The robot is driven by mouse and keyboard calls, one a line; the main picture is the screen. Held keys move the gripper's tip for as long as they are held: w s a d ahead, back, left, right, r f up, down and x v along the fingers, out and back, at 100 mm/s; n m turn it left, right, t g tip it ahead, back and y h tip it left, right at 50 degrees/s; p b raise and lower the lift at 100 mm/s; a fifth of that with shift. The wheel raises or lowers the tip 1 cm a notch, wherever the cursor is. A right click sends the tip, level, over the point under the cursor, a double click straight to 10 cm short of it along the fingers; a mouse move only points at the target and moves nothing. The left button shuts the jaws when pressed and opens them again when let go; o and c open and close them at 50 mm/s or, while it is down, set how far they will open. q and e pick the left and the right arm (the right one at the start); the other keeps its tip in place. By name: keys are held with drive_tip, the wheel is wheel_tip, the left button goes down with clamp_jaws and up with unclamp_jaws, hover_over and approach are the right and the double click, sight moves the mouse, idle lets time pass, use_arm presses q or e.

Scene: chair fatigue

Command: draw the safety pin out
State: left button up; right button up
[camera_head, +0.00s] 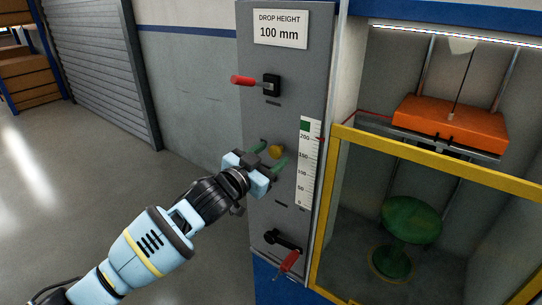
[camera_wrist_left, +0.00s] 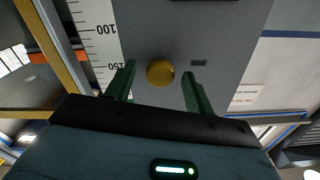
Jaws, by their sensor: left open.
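The safety pin shows as a round yellow knob (camera_head: 276,151) on the grey panel, between the upper and lower levers. It also shows in the left wrist view (camera_wrist_left: 159,73), ahead of the fingertips and between them. My left gripper (camera_head: 271,156) is open, its green fingers pointing at the panel on either side of the knob. In the wrist view a gap shows between the knob and each finger. How far the tips are from the panel I cannot tell. The pin's shaft is hidden behind the knob. My right gripper is not in view.
A red-handled lever (camera_head: 245,81) sits above and a black crank with a red grip (camera_head: 288,261) below. A white scale (camera_head: 309,165) is right of the knob. A yellow-framed guard (camera_head: 330,200) encloses an orange weight (camera_head: 450,122) above a green stool (camera_head: 411,220). Floor at left is clear.

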use_arm(q)
drive_tip(key=shift+w+d, duration=0.25)
drive_tip(key=shift+w, duration=0.1)
clamp_jaws()
